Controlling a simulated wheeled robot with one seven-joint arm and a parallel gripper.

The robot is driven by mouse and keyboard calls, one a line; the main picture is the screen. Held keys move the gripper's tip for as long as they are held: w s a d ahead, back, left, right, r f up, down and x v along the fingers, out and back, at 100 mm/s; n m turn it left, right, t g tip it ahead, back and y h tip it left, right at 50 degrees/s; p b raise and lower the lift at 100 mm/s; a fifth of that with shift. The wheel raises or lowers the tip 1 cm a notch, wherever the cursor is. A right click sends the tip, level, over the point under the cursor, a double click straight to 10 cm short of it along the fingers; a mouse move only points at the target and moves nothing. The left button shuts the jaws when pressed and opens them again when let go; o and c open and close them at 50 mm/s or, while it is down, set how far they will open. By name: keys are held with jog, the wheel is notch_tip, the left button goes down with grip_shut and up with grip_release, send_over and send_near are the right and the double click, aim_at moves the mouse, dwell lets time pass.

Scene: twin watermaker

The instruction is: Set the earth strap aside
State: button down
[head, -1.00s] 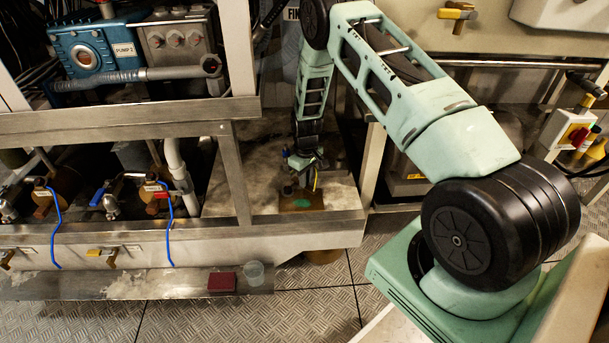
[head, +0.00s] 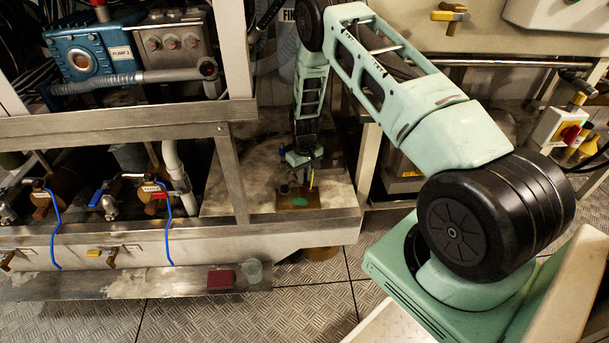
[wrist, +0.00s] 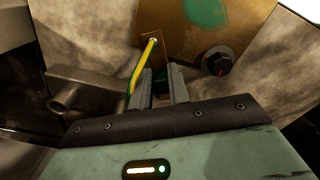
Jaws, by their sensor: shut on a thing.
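The earth strap (wrist: 141,67) is a short yellow-and-green cable. In the wrist view its upper end meets a brown plate (wrist: 175,28) with a green patch, and it runs down beside the left finger. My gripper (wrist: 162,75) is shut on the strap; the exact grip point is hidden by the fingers. In the head view the strap (head: 312,180) is a thin yellow line under my gripper (head: 308,166), just above the plate (head: 298,200). I cannot tell whether the strap's upper end is loose from the plate.
A dark round knob or bolt (wrist: 216,61) stands close right of the fingers, and a grey pipe-like part (wrist: 85,95) is at left. A steel frame post (head: 232,172) stands left of the arm. A dark red block (head: 221,279) and a clear cup (head: 253,272) sit on the front ledge.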

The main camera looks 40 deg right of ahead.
aim_at(305, 176)
jog(key=c, duration=1.3)
grip_release()
notch_tip(305, 176, up, 8)
jog(key=shift+f+p, duration=0.2)
jog(key=shift+p, duration=0.9)
